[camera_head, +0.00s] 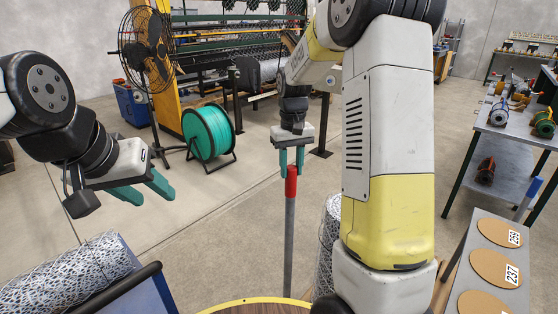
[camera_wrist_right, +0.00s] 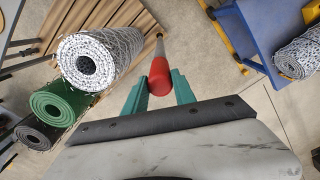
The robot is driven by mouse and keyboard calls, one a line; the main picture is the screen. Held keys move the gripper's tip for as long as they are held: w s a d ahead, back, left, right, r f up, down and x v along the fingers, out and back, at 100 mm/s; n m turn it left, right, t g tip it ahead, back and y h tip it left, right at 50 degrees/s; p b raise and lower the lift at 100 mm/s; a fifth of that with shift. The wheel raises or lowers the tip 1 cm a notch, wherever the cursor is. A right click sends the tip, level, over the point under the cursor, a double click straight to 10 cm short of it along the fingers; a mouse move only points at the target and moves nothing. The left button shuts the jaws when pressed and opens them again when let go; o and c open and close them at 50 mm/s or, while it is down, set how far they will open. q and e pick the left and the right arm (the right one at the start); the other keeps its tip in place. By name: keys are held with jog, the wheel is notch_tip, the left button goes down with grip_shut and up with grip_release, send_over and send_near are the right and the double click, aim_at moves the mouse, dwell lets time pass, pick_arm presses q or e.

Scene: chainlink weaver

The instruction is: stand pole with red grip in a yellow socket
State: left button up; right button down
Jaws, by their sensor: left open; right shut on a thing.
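The pole with the red grip (camera_head: 291,184) hangs nearly upright at the middle of the head view, its grey shaft running down to the bottom of the picture. My right gripper (camera_head: 291,167) is shut on the red grip near its top. In the right wrist view the red grip (camera_wrist_right: 160,78) lies between the teal fingers of the right gripper (camera_wrist_right: 159,90). The pole's lower end is hidden at the head view's lower edge. My left gripper (camera_head: 143,188) is open and empty at the left. I cannot make out a yellow socket for certain.
A yellow-rimmed round wooden top (camera_head: 255,308) shows at the bottom edge. A wire mesh roll (camera_head: 328,245) stands right of the pole; another lies on a blue cart (camera_head: 140,278) at lower left. A green spool (camera_head: 208,132) and fan (camera_head: 146,45) stand behind. Floor left of the pole is clear.

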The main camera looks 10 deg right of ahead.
aim_at(291, 217)
jog(key=shift+s+f, duration=0.3)
jog(key=shift+f, duration=8.85)
jog(key=c, duration=0.9)
grip_release()
jog(key=shift+s, duration=0.1)
jog(key=shift+c, duration=0.2)
jog(key=shift+r, duration=3.95)
